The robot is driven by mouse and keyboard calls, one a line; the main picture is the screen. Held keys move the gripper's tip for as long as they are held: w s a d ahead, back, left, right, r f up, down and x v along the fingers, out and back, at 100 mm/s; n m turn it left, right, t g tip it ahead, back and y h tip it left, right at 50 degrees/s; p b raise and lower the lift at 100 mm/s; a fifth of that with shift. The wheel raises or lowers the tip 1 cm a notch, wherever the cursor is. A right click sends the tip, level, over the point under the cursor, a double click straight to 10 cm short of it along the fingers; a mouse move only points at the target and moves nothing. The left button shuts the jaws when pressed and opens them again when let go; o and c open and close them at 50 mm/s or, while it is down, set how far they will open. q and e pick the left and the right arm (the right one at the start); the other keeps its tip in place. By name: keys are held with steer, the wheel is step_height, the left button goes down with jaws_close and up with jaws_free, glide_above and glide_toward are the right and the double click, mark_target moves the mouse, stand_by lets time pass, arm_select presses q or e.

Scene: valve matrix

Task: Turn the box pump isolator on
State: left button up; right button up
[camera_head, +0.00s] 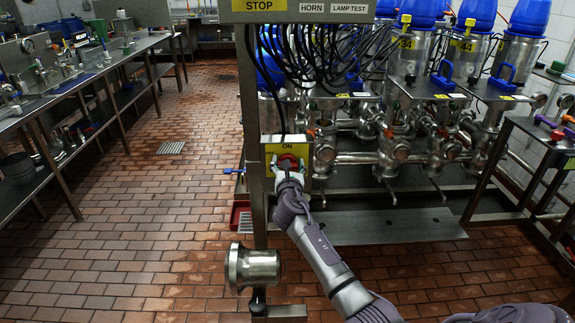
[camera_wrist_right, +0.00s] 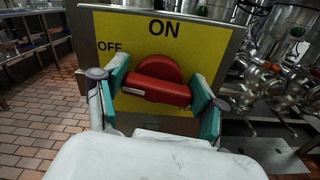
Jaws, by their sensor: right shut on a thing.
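The box pump isolator is a red rotary knob (camera_wrist_right: 158,72) on a yellow plate (camera_wrist_right: 130,28). The plate reads ON at the top and OFF at the upper left; lettering at the lower right is mostly hidden. The knob's handle bar lies nearly level, its right end slightly lower, not pointing up at ON. In the head view the red knob (camera_head: 289,161) shows just beyond my right gripper (camera_head: 289,174). My right gripper's teal-padded fingers (camera_wrist_right: 160,88) are shut on the handle, one at each end. My left gripper is not in view.
The isolator box is mounted on a steel post (camera_head: 250,100) below a panel marked STOP, HORN and LAMP TEST (camera_head: 300,9). Pipes and blue-topped valves (camera_head: 414,12) stand to the right. A steel bench (camera_head: 75,75) runs along the left. The tiled floor between is mostly clear.

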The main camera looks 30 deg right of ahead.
steer(key=m, duration=0.2)
steer(key=m+b, duration=0.1)
steer(key=m, duration=0.1)
steer(key=shift+d+f+m, duration=0.15)
steer(key=shift+f+m, duration=0.05)
steer(key=shift+m, duration=0.1)
steer(key=m+b, duration=0.1)
steer(key=m, duration=0.2)
steer(key=shift+s+f+m, duration=0.1)
steer(key=shift+m, duration=0.3)
steer(key=m+b, duration=0.2)
steer(key=m, duration=0.2)
steer(key=shift+d+f, duration=0.1)
steer(key=shift+f, duration=0.05)
steer(key=shift+m+b, duration=0.65)
steer(key=shift+m, duration=1.35)
steer(key=o, duration=1.2)
steer(key=shift+s, duration=0.1)
steer(key=shift+c, duration=0.2)
